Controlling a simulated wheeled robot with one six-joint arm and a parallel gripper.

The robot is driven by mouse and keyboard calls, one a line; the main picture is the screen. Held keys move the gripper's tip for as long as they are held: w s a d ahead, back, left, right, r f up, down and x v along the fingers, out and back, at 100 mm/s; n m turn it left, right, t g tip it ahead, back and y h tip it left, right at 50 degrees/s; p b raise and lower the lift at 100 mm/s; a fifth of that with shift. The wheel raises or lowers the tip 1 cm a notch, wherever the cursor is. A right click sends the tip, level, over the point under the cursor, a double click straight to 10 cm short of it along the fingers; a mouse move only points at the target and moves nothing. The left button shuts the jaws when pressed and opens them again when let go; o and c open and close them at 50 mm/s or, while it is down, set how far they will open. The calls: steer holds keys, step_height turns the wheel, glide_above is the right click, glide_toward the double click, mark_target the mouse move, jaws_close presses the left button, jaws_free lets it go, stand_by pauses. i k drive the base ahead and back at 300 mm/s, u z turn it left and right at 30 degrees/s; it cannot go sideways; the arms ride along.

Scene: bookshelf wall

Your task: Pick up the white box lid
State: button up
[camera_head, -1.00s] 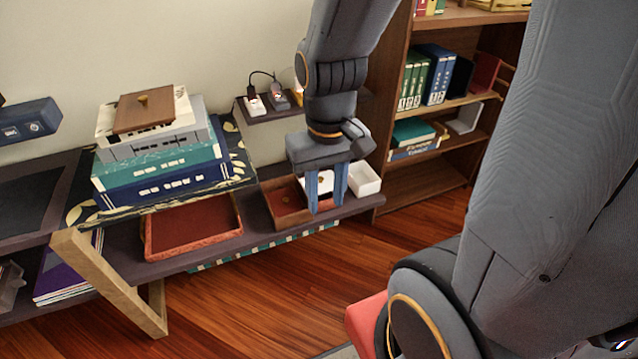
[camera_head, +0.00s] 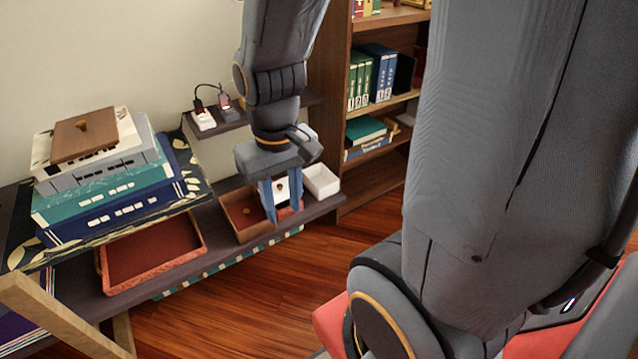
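The white box lid (camera_head: 282,188) shows as a small white patch with a dark spot, seen between my gripper's fingers. It lies at the right part of a brown open box on the lower shelf, and the fingers hide its sides. My gripper (camera_head: 281,200) points down there, with its two blue fingers apart. I cannot tell whether they touch the lid. The open white box (camera_head: 321,181) stands just to the right of the fingers.
The brown open box (camera_head: 238,226) is at the left of the fingers, and a red-lined tray (camera_head: 150,256) is further left. Stacked books (camera_head: 115,190) carry a brown lid (camera_head: 84,135). A small shelf (camera_head: 228,121) is behind my arm. A bookcase (camera_head: 372,180) stands at the right.

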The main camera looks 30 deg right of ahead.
mark_target(280, 189)
steer(key=z, duration=0.1)
steer(key=i, duration=1.05)
steer(key=u, duration=0.05)
